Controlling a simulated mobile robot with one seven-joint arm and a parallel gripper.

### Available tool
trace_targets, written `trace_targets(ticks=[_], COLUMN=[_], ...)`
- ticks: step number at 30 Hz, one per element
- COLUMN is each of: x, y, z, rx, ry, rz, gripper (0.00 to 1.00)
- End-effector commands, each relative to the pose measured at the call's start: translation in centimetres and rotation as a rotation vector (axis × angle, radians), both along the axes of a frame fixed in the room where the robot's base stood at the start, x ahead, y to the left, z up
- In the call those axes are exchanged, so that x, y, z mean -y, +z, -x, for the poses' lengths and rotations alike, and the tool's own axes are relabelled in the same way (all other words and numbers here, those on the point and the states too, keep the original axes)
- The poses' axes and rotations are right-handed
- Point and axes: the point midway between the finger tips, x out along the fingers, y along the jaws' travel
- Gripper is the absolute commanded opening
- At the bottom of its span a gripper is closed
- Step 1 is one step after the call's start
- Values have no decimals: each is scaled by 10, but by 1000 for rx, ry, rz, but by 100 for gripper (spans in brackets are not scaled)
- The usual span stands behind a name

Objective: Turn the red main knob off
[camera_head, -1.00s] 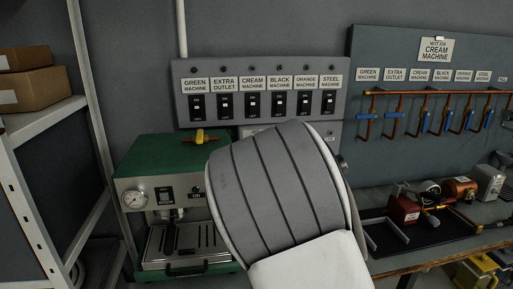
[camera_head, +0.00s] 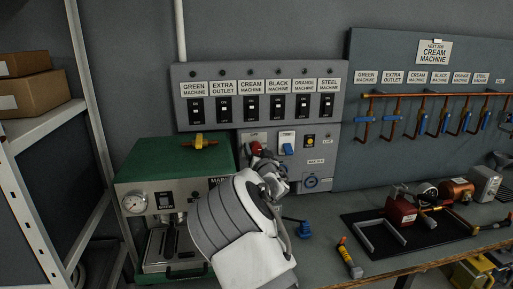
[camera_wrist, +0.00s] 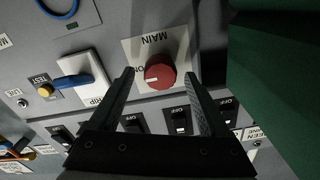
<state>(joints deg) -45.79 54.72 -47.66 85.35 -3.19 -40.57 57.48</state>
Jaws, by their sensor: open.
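The red main knob (camera_wrist: 160,72) sits on a pale plate marked MAIN (camera_wrist: 178,45) in the wrist view, which shows the panel upside down. A small white mark shows on the knob's left side in that view, near a partly hidden label. My gripper (camera_wrist: 160,77) is open, its two dark fingers on either side of the knob; I cannot tell whether they touch it. In the head view the knob (camera_head: 256,148) shows as a bit of red below the switch row, partly hidden by my gripper (camera_head: 264,158).
Beside the knob is a blue-handled switch (camera_head: 287,149) and a yellow TEST button (camera_head: 310,141). A row of black machine switches (camera_head: 250,108) sits above. The green coffee machine (camera_head: 165,160) stands left, with a brass valve (camera_head: 198,141) on top. Tools lie on the bench.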

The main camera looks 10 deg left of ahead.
Motion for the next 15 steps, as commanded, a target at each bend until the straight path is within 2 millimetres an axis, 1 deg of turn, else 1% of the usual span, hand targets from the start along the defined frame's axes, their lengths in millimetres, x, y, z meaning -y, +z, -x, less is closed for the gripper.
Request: trace_targets(ticks=[1, 6, 15], x=[-1, -4, -5], y=[1, 0, 0], z=[-5, -15, -19], rx=[1, 0, 0], ry=[1, 0, 0], rz=[1, 0, -1], gripper=[80, 80, 80])
